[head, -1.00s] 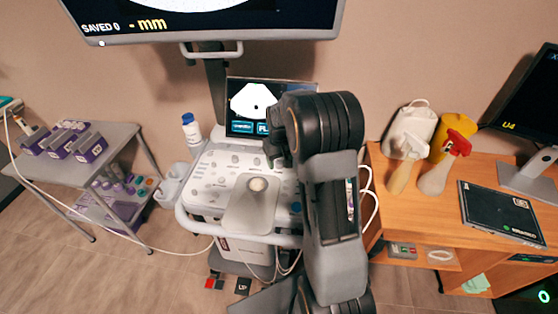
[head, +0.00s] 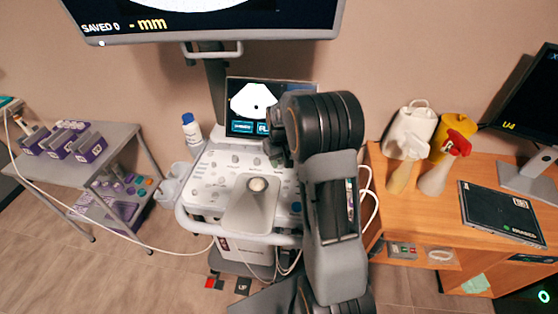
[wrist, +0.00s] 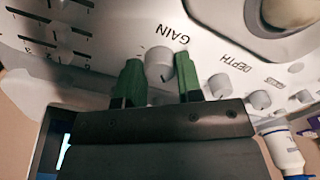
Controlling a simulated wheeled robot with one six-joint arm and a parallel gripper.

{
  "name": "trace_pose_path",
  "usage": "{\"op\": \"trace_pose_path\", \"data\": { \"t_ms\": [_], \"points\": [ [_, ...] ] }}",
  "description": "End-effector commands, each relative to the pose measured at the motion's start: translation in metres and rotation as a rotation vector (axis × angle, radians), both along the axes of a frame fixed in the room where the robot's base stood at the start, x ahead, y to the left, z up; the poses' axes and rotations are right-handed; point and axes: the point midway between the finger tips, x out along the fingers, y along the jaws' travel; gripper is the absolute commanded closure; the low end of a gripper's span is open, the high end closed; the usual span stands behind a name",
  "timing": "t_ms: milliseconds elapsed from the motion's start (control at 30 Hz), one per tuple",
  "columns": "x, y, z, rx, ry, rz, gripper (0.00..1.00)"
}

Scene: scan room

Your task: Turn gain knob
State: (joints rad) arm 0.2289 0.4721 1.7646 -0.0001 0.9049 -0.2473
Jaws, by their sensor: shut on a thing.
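The gain knob (wrist: 159,64) is a light grey round knob beside the printed word GAIN in the wrist view. The green fingertips of my gripper (wrist: 160,72) stand on either side of it, and the gripper is shut on it. In the head view my arm and wrist cover much of the panel's right side, and the gain knob cannot be made out. The control panel (head: 210,185) belongs to a white ultrasound cart.
The depth knob (wrist: 219,85) and smaller knobs sit close to my right finger. Sliders (wrist: 62,30) lie to the left. A small screen (head: 250,100) stands behind the panel. A desk (head: 420,215) with bottles is right; a grey trolley (head: 118,140) is left.

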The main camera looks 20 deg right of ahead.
Motion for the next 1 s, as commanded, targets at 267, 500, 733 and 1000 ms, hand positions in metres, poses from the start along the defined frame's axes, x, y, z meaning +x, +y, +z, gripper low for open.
{"op": "trace_pose_path", "data": {
  "t_ms": [267, 500, 733, 1000],
  "points": [
    [0.0002, 0.0000, 0.0003, 0.000, 0.000, 0.160, 0.90],
    [0.0002, 0.0000, 0.0004, 0.000, -0.001, 0.322, 0.90],
    [0.0003, -0.0001, 0.0006, 0.000, -0.001, 0.436, 0.90],
    [0.0003, -0.0002, 0.0007, -0.001, -0.001, 0.496, 0.90]
  ]
}}
